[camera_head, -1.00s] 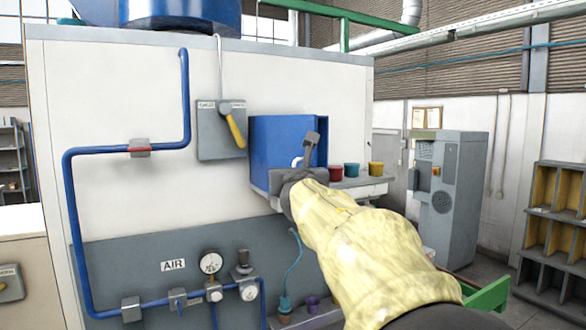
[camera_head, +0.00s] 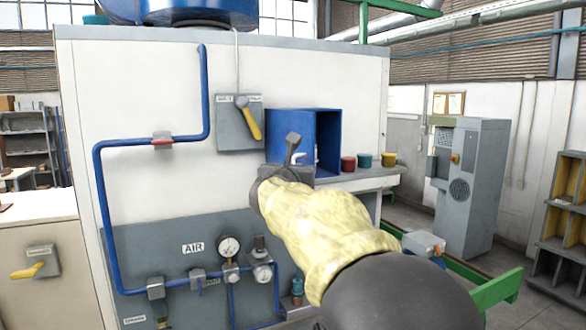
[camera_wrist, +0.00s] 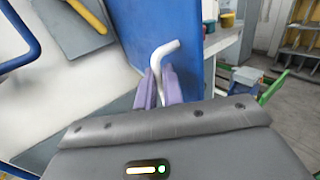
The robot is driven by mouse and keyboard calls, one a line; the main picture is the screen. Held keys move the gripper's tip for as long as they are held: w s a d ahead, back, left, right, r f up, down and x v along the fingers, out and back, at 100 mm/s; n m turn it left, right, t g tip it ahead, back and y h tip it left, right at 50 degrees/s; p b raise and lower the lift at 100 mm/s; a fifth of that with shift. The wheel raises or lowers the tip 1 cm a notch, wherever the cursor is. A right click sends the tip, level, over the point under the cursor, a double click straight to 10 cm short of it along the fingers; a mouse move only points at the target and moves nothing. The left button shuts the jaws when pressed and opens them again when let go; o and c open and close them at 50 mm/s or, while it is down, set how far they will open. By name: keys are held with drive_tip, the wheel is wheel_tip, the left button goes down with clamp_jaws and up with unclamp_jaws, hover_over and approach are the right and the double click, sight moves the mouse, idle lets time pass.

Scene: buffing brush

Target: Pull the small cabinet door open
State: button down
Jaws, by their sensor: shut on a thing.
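The small blue cabinet (camera_head: 328,140) is fixed to the white machine wall. Its blue door (camera_head: 290,130) stands partly open, with a gap showing the inside along its right side. The door also fills the upper middle of the wrist view (camera_wrist: 150,25). A bent white handle (camera_wrist: 160,58) sticks out from the door. My gripper (camera_wrist: 160,85) is shut on this handle, with a purple finger on each side of it. In the head view my gripper (camera_head: 288,172) is in front of the door's lower part, and its fingers are mostly hidden.
A grey shelf (camera_head: 365,180) with red, teal and yellow cups (camera_head: 389,159) is right of the cabinet. A grey switch box with a yellow lever (camera_head: 240,125) is on the wall to its left. Blue pipes and gauges (camera_head: 229,248) are below. A green rail (camera_head: 500,285) runs at lower right.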

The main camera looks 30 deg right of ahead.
drive_tip(key=shift+r, duration=0.25)
drive_tip(key=c, duration=1.7)
unclamp_jaws()
drive_tip(key=shift+w+d, duration=0.1)
drive_tip(key=shift+w, duration=0.05)
drive_tip(key=shift+o, duration=0.9)
drive_tip(key=shift+w+d+f, duration=0.1)
drive_tip(key=shift+w+f, duration=0.15)
drive_tip(key=shift+s, duration=0.25)
drive_tip(key=b+v, duration=0.5)
drive_tip(key=v, duration=1.2)
drive_tip(key=shift+a+b, duration=0.2)
drive_tip(key=shift+b, duration=0.2)
drive_tip(key=shift+s, duration=0.1)
